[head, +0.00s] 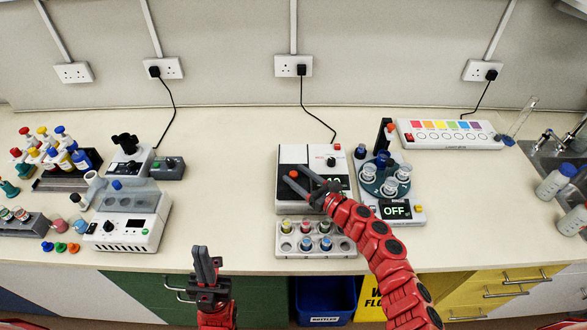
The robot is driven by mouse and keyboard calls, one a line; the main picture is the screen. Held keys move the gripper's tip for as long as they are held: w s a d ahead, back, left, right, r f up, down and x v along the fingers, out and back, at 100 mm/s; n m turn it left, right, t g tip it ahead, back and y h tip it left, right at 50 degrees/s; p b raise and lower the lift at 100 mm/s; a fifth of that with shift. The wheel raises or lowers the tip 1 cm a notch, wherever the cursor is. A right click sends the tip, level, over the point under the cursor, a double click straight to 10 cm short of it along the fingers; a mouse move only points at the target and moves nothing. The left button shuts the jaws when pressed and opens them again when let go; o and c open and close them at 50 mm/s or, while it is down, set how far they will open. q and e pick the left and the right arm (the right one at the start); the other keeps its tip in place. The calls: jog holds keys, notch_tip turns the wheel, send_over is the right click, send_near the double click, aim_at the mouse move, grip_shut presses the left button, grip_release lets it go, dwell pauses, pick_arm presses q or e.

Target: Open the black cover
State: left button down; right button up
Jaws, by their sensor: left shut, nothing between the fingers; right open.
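A white bench device (346,165) stands at the middle of the bench, with a black panel (294,154) that looks like the black cover on its left part and a dark display on its right. A small red knob (294,173) shows on the left part. My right gripper (294,174) is open over the device, its fingers pointing to the upper left near the red knob; I cannot tell whether they touch it. The cover looks closed, though my fingers hide part of it. My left gripper (205,250) is shut and empty in front of the bench edge, away from the device.
A rack of capped tubes (287,250) stands right in front of the device. A round tube carousel (370,181) with an "OFF" display stands close on its right. A white instrument (150,225) and bottles fill the left side. Bench is clear between.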

jog(key=shift+x, duration=0.9)
jog(key=shift+s, duration=0.1)
grip_shut()
dwell(0.8)
